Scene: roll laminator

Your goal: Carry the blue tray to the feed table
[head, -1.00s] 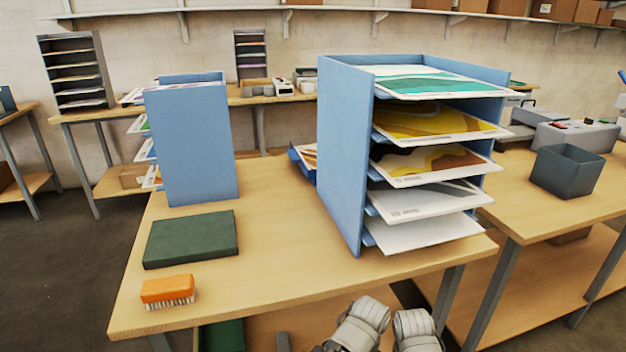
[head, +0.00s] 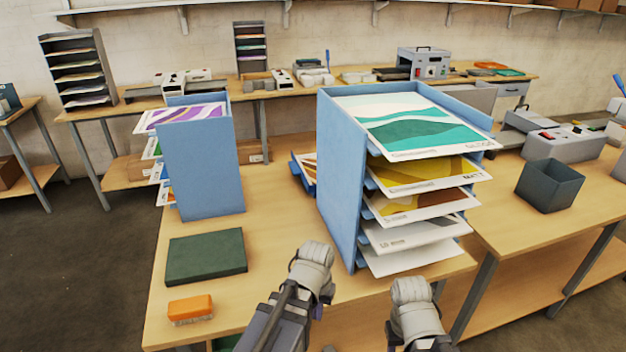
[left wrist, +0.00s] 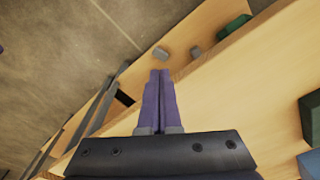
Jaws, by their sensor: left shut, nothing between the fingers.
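A small blue tray (head: 297,172) with printed sheets lies on the wooden table, between two blue racks. Its right part is hidden behind the larger rack. My left gripper (left wrist: 160,74) is shut and empty in the left wrist view, with its purple fingers over the table edge. In the head view, my left arm reaches up before the table's front edge, well short of the tray. Part of my right arm shows there too, but its fingers are out of sight. I cannot tell which surface is the feed table.
The larger rack (head: 340,185) holds several prints. The smaller rack (head: 205,170) stands left. A green box (head: 206,257) and an orange brush (head: 190,308) lie at front left. A dark bin (head: 549,187) and a grey machine (head: 566,146) stand on the right table.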

